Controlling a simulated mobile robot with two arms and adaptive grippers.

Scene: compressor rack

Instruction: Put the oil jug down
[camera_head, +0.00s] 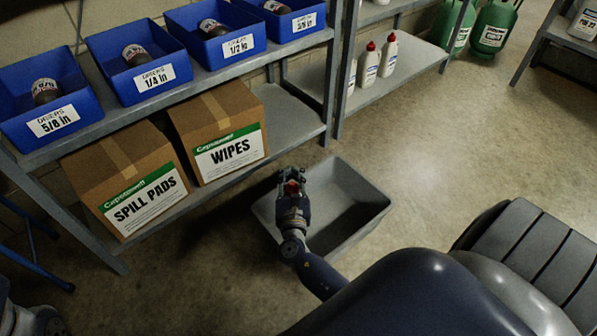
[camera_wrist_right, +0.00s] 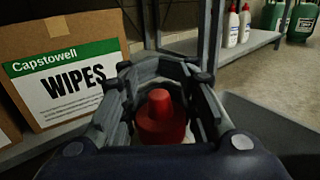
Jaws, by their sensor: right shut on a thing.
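My right gripper (camera_head: 291,178) is shut on the oil jug. The jug's red cap (camera_wrist_right: 162,118) shows between the fingers in the right wrist view, and a bit of red (camera_head: 291,188) shows in the head view. The jug's body is mostly hidden by the gripper. In the head view, the gripper and jug overlap the left part of a grey open tray (camera_head: 372,213) on the floor. I cannot tell how high the jug is or whether it touches anything. My left gripper's fingers do not show.
A shelf rack on the left holds a spill pads box (camera_head: 125,182), a wipes box (camera_head: 218,132) and blue bins (camera_head: 230,40) above. White bottles with red caps (camera_head: 388,55) stand on the back shelf. Green cylinders (camera_head: 492,30) stand behind. The floor right of the tray is clear.

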